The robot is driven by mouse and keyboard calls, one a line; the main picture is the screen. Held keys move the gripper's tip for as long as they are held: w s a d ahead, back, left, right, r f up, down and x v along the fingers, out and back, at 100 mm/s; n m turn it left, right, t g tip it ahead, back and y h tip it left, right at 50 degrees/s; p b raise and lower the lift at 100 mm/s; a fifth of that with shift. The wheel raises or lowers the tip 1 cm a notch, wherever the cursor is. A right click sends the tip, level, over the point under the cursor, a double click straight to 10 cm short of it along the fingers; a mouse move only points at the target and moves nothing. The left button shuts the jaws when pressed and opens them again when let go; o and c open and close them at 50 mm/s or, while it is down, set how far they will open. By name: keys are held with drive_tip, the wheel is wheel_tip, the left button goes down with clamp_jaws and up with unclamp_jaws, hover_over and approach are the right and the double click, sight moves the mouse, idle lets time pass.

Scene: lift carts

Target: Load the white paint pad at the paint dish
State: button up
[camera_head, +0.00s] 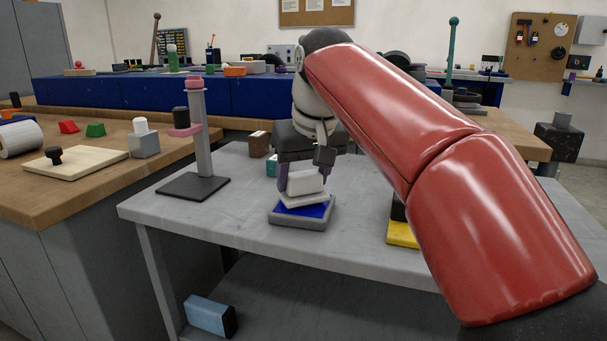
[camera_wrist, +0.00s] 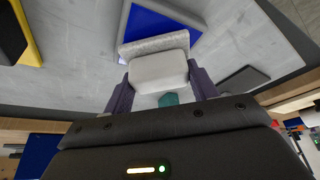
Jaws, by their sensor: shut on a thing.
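The white paint pad (camera_head: 304,198) has a white block handle and a flat pale pad under it. It also shows in the wrist view (camera_wrist: 158,72). My gripper (camera_head: 304,181) is shut on the pad's handle, with one finger on each side in the wrist view (camera_wrist: 160,86). The paint dish (camera_head: 298,220) is a grey square tray with blue paint inside, on the grey table. The pad is over the dish's back part in the head view. I cannot tell whether the pad touches the blue paint.
A grey post stand (camera_head: 200,135) with a pink holder stands left of the dish. A brown block (camera_head: 259,145) and a teal block (camera_head: 271,167) are behind the dish. A yellow-based item (camera_head: 402,234) is to the right, partly behind my arm. The table's front left is clear.

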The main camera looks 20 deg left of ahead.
sight(300, 171)
drive_tip(key=shift+f, duration=0.65)
idle(1.5)
wheel_tip(300, 171, up, 5)
drive_tip(key=p, duration=0.4)
drive_tip(key=shift+p, duration=0.3)
drive_tip(key=shift+r, duration=1.1)
